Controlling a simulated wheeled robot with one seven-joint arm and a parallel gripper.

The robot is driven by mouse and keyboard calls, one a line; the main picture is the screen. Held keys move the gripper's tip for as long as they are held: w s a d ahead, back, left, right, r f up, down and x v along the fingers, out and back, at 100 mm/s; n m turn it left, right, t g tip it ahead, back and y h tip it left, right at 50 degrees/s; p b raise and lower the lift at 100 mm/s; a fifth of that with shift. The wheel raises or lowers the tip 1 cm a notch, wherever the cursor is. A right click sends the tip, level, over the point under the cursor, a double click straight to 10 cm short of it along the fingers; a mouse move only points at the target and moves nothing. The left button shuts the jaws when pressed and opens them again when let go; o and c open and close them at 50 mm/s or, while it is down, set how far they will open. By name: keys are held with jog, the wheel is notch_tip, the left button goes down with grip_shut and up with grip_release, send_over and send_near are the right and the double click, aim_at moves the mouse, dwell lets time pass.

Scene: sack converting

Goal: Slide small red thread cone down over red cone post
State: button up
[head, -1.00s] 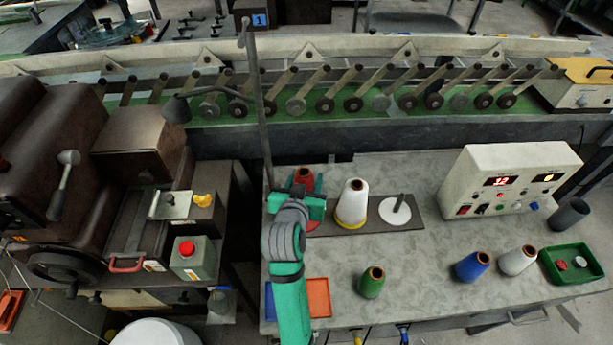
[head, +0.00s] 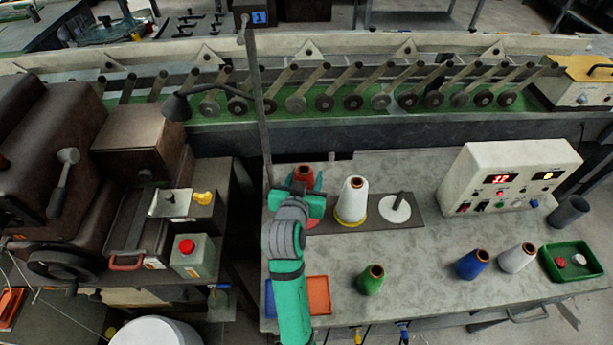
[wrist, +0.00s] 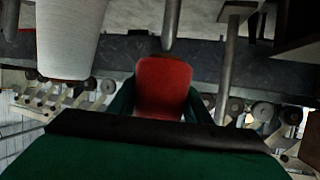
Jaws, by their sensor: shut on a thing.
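My gripper (head: 305,187) is shut on the small red thread cone (head: 303,173), at the left end of the dark post board. The cone's brown top shows above the green fingers. In the wrist view the red cone (wrist: 163,85) sits between the two fingers (wrist: 162,104). A grey post (wrist: 171,25), seemingly the red cone post, lines up with the cone's edge there; I cannot tell whether its tip is inside. Part of a red disc (head: 313,222) shows beneath the gripper in the head view; the post is hidden there.
A white cone (head: 352,202) stands close right on the board, also in the wrist view (wrist: 70,38). Right of it is a bare post (head: 399,200) on a white disc. A lamp pole (head: 262,120) rises just left.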

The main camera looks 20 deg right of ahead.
jog(key=shift+f, duration=0.65)
jog(key=shift+f, duration=0.35)
jog(key=shift+f, duration=4.1)
jog(key=o, duration=1.2)
jog(key=shift+o, duration=0.2)
jog(key=shift+s, duration=0.1)
jog(key=v, duration=1)
jog(key=shift+s+a+r, duration=0.15)
jog(key=shift+s+a, duration=0.05)
jog(key=shift+s, duration=0.1)
